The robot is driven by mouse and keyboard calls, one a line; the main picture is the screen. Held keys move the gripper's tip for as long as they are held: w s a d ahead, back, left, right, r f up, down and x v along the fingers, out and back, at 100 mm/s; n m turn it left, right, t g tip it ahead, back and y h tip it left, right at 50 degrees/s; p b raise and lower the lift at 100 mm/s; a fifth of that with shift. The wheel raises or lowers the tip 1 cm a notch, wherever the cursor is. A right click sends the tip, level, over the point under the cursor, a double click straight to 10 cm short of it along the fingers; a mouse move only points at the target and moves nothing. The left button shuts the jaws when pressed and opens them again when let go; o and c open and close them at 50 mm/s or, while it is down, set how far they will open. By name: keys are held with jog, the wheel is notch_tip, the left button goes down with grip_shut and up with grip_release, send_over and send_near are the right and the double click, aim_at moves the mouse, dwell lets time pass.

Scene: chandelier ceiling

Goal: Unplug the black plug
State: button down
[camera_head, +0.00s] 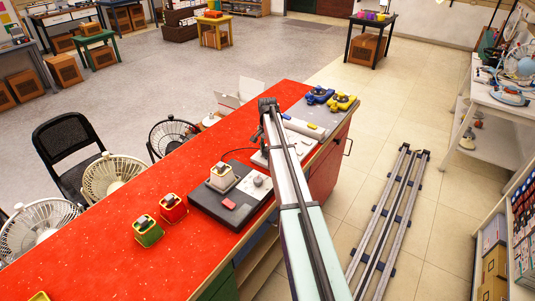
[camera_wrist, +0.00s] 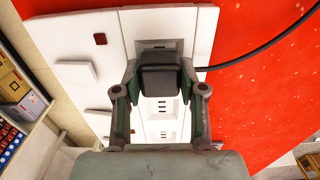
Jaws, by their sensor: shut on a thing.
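The black plug (camera_wrist: 160,82) is between the two fingers of my gripper (camera_wrist: 159,76) in the wrist view, and the gripper is shut on it. Below and around it is a white socket strip (camera_wrist: 162,18) with several dark slots. The plug hides what is directly under it, so I cannot tell whether it sits in a socket or is clear of it. A black cable (camera_wrist: 262,57) runs off to the right over the red counter. In the head view my gripper (camera_head: 267,104) is over the red counter's right part, and the plug cannot be made out there.
The white board (camera_wrist: 70,30) beside the strip has a small red button. On the red counter (camera_head: 100,225) stand a dark board (camera_head: 212,207) with a white block, red and green blocks (camera_head: 172,208), and blue and yellow devices (camera_head: 320,95). Rails (camera_head: 388,220) lie on the floor.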

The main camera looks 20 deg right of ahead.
jog(key=shift+r+p, duration=1.15)
jog(key=shift+r, duration=1.5)
jog(key=shift+w+f+b, duration=0.1)
jog(key=shift+f+b, duration=0.05)
jog(key=shift+b, duration=0.25)
